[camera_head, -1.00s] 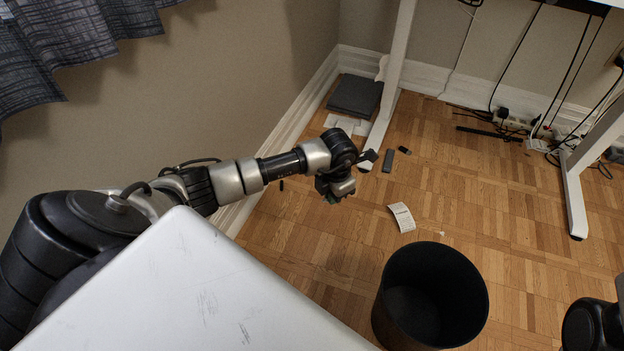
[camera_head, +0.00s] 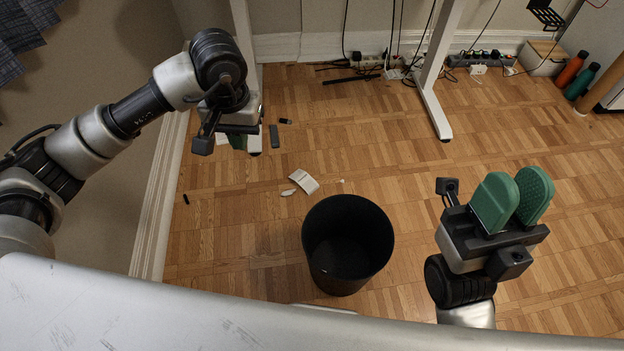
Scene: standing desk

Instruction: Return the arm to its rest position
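My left arm reaches in from the left in the head view. Its gripper (camera_head: 238,136) points down and away over the floor. Only a bit of its green fingers shows, so its opening is hidden. My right gripper (camera_head: 514,200) is at the right, fingers pointing up in the picture. Its two green finger pads stand apart with a gap between them, and nothing shows between them.
A black bin (camera_head: 347,245) stands on the wood floor between the grippers. A crumpled paper (camera_head: 304,182), a grey remote-like item (camera_head: 274,136) and small bits lie beyond it. White desk legs (camera_head: 436,85), cables and bottles (camera_head: 571,68) are at the back.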

